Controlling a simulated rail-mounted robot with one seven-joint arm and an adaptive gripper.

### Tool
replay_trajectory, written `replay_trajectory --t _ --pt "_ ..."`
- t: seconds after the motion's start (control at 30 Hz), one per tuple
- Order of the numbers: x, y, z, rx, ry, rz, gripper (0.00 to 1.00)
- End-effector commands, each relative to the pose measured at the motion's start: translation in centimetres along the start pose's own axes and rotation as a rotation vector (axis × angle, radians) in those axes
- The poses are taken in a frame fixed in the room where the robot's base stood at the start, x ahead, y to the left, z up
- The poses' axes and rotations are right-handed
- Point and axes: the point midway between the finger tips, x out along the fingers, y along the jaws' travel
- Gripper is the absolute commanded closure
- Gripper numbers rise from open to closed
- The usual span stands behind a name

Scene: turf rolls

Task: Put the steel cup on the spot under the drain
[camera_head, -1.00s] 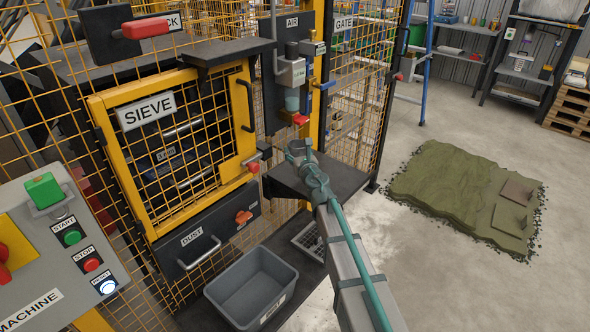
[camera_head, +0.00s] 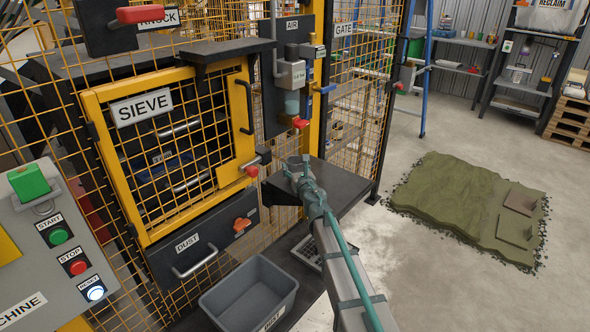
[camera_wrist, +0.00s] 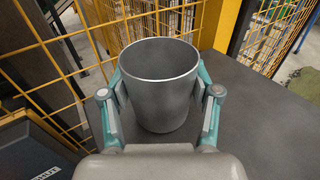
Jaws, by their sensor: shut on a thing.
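The steel cup (camera_wrist: 158,85) is an open-topped grey cup, upright and empty as far as I see inside, in the wrist view. My gripper (camera_wrist: 160,92) is shut on it, one teal-edged finger on each side. In the head view my gripper (camera_head: 297,172) is over the dark shelf (camera_head: 345,184), below the air unit (camera_head: 292,75). The cup's base is close to the shelf surface; I cannot tell whether it touches. The air unit has a clear bowl (camera_head: 291,104) and a red handle (camera_head: 300,123) beneath it. No marked spot is visible; my gripper and the cup hide part of the shelf.
A yellow mesh fence (camera_wrist: 45,57) stands close behind the cup. The sieve door (camera_head: 175,150) and dust drawer (camera_head: 205,245) are left of my arm. A grey bin (camera_head: 250,294) is below. Open floor and a turf mat (camera_head: 455,205) lie right.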

Motion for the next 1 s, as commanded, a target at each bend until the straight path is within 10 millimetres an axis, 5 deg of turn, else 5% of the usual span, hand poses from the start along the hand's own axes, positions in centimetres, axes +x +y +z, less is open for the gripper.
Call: replay_trajectory --t 0.1,0.13,0.27,0.77,1.0 --pt "0.0 0.0 -0.4 0.000 0.000 0.000 0.75" --pt "0.0 0.0 -0.4 0.000 0.000 0.000 0.37" --pt "0.0 0.0 -0.3 0.000 0.000 0.000 0.15" --pt "-0.1 0.0 0.2 0.000 0.000 0.000 0.13" --pt "-3.6 0.1 0.0 -0.001 0.000 0.000 0.13"
